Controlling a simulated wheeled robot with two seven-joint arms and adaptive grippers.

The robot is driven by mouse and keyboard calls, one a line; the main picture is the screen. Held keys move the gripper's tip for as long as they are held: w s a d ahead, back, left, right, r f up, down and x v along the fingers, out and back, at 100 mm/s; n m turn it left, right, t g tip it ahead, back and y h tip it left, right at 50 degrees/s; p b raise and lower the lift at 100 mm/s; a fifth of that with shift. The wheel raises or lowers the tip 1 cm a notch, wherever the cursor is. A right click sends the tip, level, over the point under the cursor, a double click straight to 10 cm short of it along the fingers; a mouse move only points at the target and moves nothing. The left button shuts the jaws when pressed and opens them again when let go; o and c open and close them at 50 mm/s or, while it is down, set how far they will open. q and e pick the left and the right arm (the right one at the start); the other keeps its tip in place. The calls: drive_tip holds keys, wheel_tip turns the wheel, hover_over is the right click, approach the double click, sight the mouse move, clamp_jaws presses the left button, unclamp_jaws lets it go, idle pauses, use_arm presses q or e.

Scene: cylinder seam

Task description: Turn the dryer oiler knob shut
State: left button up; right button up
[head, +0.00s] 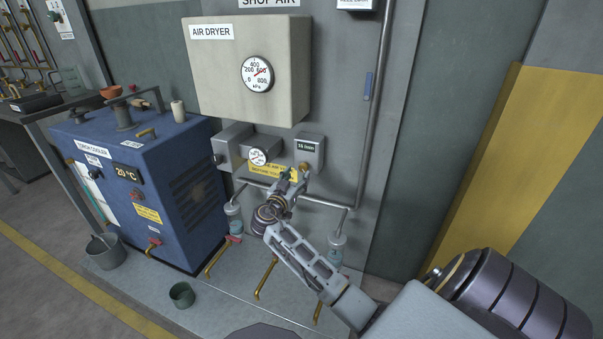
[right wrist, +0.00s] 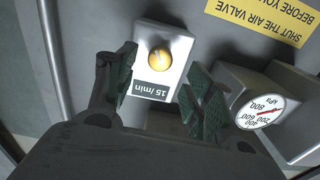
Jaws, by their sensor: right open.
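The dryer oiler is a small grey box (head: 309,147) on the wall below the air dryer, with a dark label. Its round brass knob (head: 304,166) sits low on the box; the right wrist view shows the knob (right wrist: 160,59) on its pale housing, above an upside-down "15 /min" label (right wrist: 149,91). My right gripper (head: 289,180) is just below and left of the knob. In the right wrist view the right gripper (right wrist: 163,88) has its green-padded fingers spread, with the knob beyond and between them. No contact shows. My left gripper is not in view.
A regulator with a gauge (head: 258,156) stands left of the oiler. A yellow sign (head: 262,170) and pipes (head: 325,203) lie close below. The air dryer box (head: 247,70) is above. A blue torch cooler (head: 145,180) stands at left.

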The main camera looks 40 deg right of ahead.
sight(302, 169)
drive_tip(key=x, duration=0.3)
drive_tip(key=shift+w+d+b, duration=0.1)
drive_tip(key=shift+d+b, duration=0.05)
drive_tip(key=shift+b, duration=0.15)
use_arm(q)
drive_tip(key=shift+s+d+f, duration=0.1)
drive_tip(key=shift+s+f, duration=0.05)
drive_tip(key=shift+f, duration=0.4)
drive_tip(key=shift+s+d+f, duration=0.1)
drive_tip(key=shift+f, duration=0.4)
use_arm(e)
drive_tip(key=shift+x, duration=1)
drive_tip(key=c, duration=1)
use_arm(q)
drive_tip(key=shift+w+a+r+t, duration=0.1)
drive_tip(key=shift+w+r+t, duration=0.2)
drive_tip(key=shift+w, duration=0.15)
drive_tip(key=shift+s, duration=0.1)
use_arm(e)
drive_tip(key=shift+c, duration=0.2)
